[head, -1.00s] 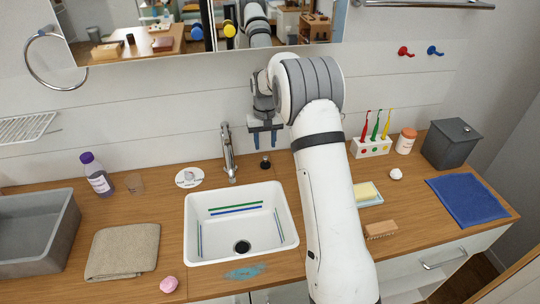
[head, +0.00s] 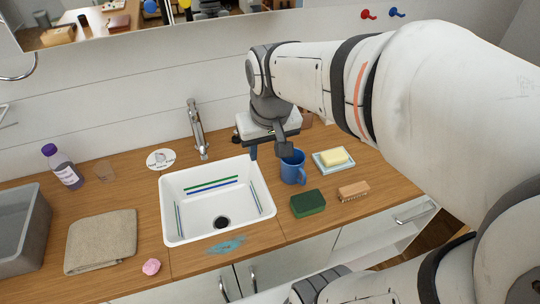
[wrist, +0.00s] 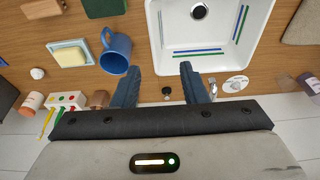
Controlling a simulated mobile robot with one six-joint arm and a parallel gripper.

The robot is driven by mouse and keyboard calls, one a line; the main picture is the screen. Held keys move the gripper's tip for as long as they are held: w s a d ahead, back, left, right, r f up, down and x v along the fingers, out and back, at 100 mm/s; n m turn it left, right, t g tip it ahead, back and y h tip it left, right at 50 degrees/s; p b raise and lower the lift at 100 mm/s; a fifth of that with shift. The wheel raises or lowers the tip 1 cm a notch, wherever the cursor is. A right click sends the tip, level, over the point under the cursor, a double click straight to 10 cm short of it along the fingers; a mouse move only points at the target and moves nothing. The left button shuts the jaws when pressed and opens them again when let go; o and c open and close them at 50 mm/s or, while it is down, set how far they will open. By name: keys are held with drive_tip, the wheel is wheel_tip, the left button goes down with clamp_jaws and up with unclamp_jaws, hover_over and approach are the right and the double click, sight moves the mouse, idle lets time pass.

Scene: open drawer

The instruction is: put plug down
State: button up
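My gripper (wrist: 159,70) is open and empty, its two blue fingers apart above the counter behind the sink. In the head view my gripper (head: 268,148) points down beside the sink's right back corner, partly hidden by my wrist. A small dark knobbed piece that looks like the plug (wrist: 166,92) stands on the counter near the wall, apart from the fingers. It is hidden in the head view now. A white labelled disc (head: 161,159) lies left of the tap; it also shows in the wrist view (wrist: 236,85). The white sink (head: 168,205) has a dark drain (head: 221,223).
A chrome tap (head: 198,130) rises behind the sink. A blue mug (head: 292,168) stands close right of my gripper. A green sponge (head: 308,203), brush (head: 354,191) and soap dish (head: 334,160) lie further right. A folded towel (head: 100,241) lies left of the sink.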

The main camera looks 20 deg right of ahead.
drive_tip(key=s+f, duration=0.1)
drive_tip(key=s, duration=0.5)
drive_tip(key=shift+s+d+f, duration=0.25)
drive_tip(key=shift+f, duration=0.15)
